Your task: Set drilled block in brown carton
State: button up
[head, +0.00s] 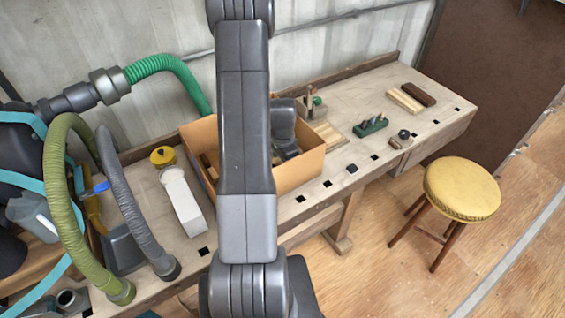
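The open brown carton (302,172) stands on the workbench, partly behind my arm. My arm crosses the middle of the picture, and its dark wrist comes down over the right part of the carton. My gripper (290,152) is low at the carton's opening; its fingers are too dark and small to tell open from shut, or whether they hold anything. A green block (370,127) with several small bits standing in it sits right of the carton. A wooden block (314,110) with upright tools stands behind the carton. I cannot tell which is the drilled block.
A white box (182,203) and a yellow tape measure (162,156) lie left of the carton. Green and grey hoses (60,190) crowd the left end. Wood strips (405,100) lie at the back right. A yellow stool (461,189) stands on the floor. Small square holes line the bench front.

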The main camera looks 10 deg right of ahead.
jog(key=shift+f, duration=0.15)
jog(key=o, duration=1.2)
notch_tip(320, 180, up, 12)
jog(key=b, duration=0.1)
notch_tip(320, 180, down, 12)
jog(key=shift+p, duration=0.35)
dwell(0.4)
jog(key=shift+r, duration=0.25)
